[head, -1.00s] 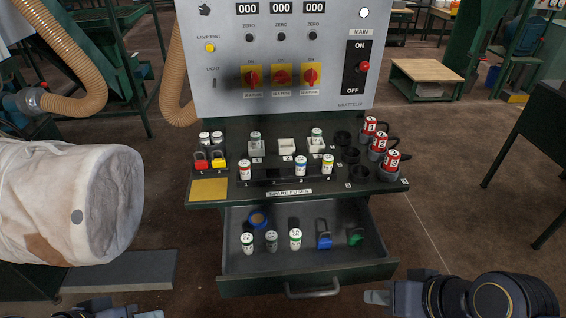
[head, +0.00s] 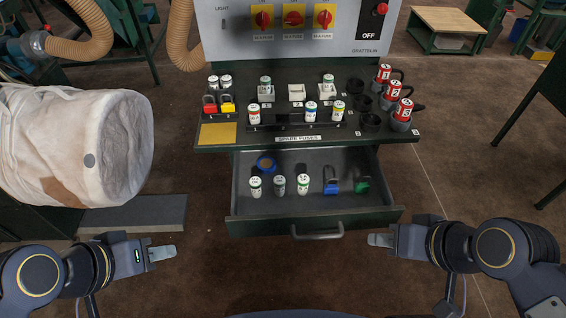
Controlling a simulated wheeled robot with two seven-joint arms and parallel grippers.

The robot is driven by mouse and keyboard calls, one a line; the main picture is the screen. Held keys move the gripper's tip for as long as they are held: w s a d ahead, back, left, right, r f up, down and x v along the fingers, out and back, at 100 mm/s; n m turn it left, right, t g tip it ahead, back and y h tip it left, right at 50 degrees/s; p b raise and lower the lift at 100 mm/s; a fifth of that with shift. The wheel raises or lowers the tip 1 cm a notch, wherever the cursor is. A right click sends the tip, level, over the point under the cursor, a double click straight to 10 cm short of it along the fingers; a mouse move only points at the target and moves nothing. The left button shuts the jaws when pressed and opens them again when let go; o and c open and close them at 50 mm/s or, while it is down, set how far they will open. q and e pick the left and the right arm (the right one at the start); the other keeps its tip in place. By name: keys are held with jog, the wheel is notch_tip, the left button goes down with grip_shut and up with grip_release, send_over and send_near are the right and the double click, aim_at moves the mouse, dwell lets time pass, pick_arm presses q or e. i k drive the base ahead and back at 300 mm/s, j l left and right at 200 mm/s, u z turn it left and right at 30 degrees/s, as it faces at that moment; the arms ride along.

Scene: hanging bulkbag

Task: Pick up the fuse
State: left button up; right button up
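Several fuses are in view, and I cannot tell which one is meant. In the open drawer (head: 240,208) stand a green-marked fuse (head: 255,187), a grey-marked fuse (head: 279,185) and another green-marked fuse (head: 303,184). On the shelf above, a red-marked fuse (head: 254,114), a blue-marked fuse (head: 311,111) and a yellow-marked fuse (head: 338,111) stand in the spare-fuse rack. My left gripper (head: 168,252) is left of the drawer front, touching nothing. My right gripper (head: 376,240) is just in front of the drawer's right end. Both are side-on, so their finger gaps do not show.
A white bulk bag (head: 60,150) hangs left.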

aim_at(278, 182)
jog(key=k, duration=0.4)
jog(key=k+z, duration=0.1)
jog(key=z, duration=0.9)
jog(key=k+l+z, duration=0.1)
jog(key=z, duration=0.35)
jog(key=j+z, duration=0.4)
jog(key=j, duration=2.95)
jog(key=i, duration=0.05)
